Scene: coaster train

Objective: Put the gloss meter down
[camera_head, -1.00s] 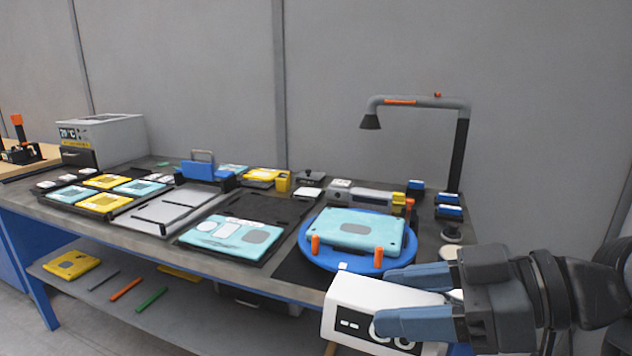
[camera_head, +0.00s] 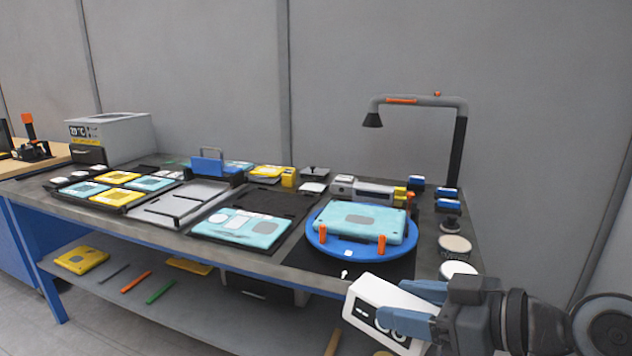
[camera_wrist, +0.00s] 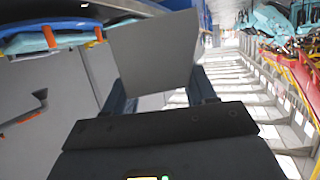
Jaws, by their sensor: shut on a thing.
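The gloss meter, a white box with a dark face and round markings (camera_head: 376,312), is in my gripper (camera_head: 408,308) at the lower right of the head view. My gripper is shut on it, with blue-grey fingers on its sides. The meter is tilted and held off the bench, in front of its near edge. In the wrist view the meter shows as a plain grey face (camera_wrist: 155,55) between the fingers. Its far side is hidden.
A blue turntable (camera_head: 318,243) bearing a light-blue panel (camera_head: 360,222) stands behind the meter. White and beige round pads (camera_head: 455,245) lie to its right. A lamp arm (camera_head: 460,150) rises behind. Trays (camera_head: 180,205) fill the bench's left. A lower shelf (camera_head: 200,290) holds loose items.

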